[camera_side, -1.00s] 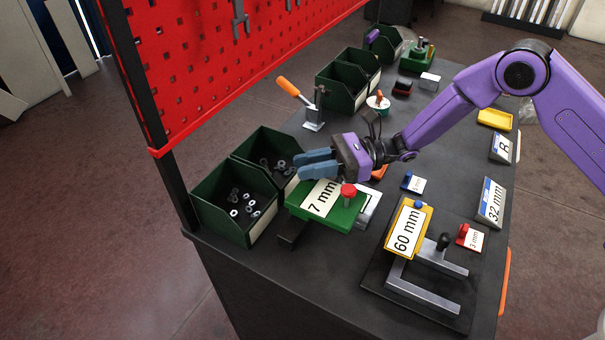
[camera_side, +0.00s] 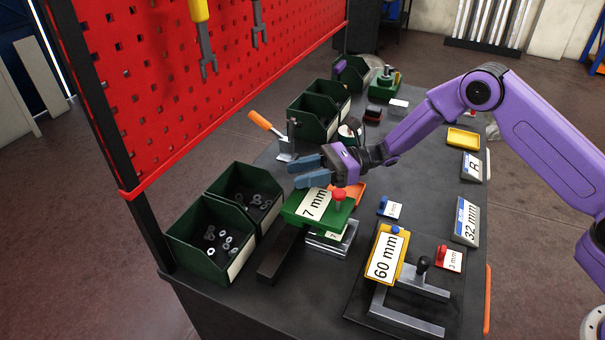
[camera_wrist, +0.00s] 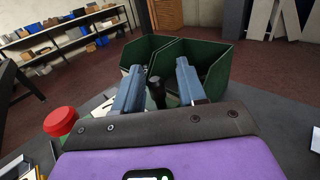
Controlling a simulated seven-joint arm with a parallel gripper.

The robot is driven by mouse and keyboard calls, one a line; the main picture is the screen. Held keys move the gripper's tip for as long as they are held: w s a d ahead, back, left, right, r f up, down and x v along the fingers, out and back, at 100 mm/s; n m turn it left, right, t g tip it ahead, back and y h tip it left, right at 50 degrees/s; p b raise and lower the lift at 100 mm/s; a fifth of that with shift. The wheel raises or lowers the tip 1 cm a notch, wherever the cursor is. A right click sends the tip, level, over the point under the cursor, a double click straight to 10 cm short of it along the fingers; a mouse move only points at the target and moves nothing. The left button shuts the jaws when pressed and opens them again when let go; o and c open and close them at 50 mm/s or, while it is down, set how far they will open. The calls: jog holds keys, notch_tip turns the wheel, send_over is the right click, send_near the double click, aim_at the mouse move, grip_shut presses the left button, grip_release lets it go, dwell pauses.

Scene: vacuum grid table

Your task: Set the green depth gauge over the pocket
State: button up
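The green depth gauge (camera_side: 292,212) is a flat green block with a "7 mm" label and a red knob (camera_side: 339,194); the red knob also shows in the wrist view (camera_wrist: 60,121). My gripper (camera_side: 308,172) has its blue fingers around a black grip (camera_wrist: 157,95) on the gauge, and the gauge hangs from it. The grip is hidden by the fingers in the side view. The gauge is held above a grey metal block (camera_side: 348,240) with a partly hidden "7" label, and a black bar (camera_side: 281,258) beside it. I cannot make out the pocket opening.
Green bins (camera_side: 203,262) with washers stand at the left. An orange-handled clamp (camera_side: 268,125) is behind the gripper. A yellow "60 mm" gauge (camera_side: 387,256) sits on a metal fixture (camera_side: 405,318) at the front right. The red pegboard (camera_side: 190,90) rises along the left.

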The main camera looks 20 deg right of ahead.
jog(key=shift+s, duration=0.1)
jog(key=d, duration=1.7)
jog(key=shift+d, duration=0.2)
jog(key=s+a+r+n+g+h, duration=0.2)
jog(key=s+n+g+h, duration=0.3)
jog(key=s, duration=0.6)
jog(key=s+a+r+n+g+h, duration=0.25)
jog(key=s+n+h, duration=0.25)
jog(key=s+n, duration=0.45)
jog(key=s+d+r+n+t+h, duration=0.1)
jog(key=s+d+n+t+h, duration=0.6)
jog(key=s+d+n, duration=0.7)
jog(key=shift+s+d+r+n+t+h, duration=0.3)
jog(key=shift+s+r+n+t, duration=0.1)
jog(key=shift+s+n, duration=0.7)
